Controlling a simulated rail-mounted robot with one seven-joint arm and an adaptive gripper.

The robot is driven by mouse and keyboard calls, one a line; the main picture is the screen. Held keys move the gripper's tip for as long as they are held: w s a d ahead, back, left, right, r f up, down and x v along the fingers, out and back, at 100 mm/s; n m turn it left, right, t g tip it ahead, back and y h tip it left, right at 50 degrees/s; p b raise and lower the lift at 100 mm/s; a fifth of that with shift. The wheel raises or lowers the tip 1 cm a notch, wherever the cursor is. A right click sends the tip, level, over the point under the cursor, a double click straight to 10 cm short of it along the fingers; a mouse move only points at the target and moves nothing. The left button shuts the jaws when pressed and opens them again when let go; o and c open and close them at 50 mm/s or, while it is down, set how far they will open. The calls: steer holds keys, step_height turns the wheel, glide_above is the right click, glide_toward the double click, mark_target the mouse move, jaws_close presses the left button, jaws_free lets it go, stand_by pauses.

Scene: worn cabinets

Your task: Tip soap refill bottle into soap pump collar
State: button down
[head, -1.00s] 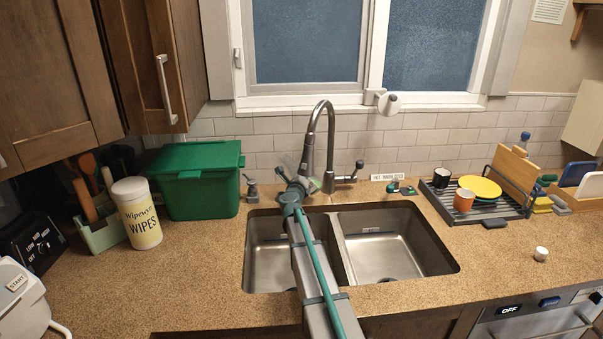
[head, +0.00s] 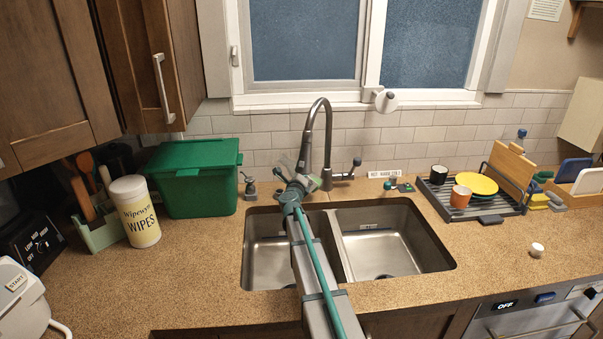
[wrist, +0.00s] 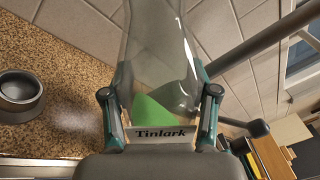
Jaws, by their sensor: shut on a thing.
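The soap refill bottle (wrist: 160,62) is clear, with a "Tinlark" label and some green liquid low in the wrist view. The liquid's edge slants across the bottle. My gripper (wrist: 160,105) is shut on the bottle, one finger on each side. In the head view my gripper (head: 290,192) is behind the sink beside the tap, and the bottle shows only as a pale, small shape. The soap pump collar (wrist: 18,92) is a dark ring on the counter, left of and apart from the bottle in the wrist view. The bottle's mouth is out of view.
The tap (head: 328,150) stands close to the right of my gripper. The double sink (head: 385,245) lies in front. A green bin (head: 195,185) stands to the left, near a wipes tub (head: 135,212). A dish rack (head: 465,205) is at the right.

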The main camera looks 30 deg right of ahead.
steer(key=shift+s+d+f+n+p, duration=0.2)
steer(key=shift+n+p, duration=0.1)
steer(key=shift+n, duration=0.2)
steer(key=shift+d+f+n+p, duration=0.15)
steer(key=shift+f+n+p, duration=0.2)
steer(key=shift+n, duration=0.25)
steer(key=shift+s+f, duration=0.1)
steer(key=shift+d+f+n+p, duration=0.15)
steer(key=shift+n+p, duration=0.15)
steer(key=shift+n, duration=0.2)
steer(key=shift+f, duration=0.15)
stand_by(0.3)
steer(key=shift+s+f+n+p, duration=0.1)
steer(key=shift+f+n+p, duration=0.25)
steer(key=shift+n, duration=0.25)
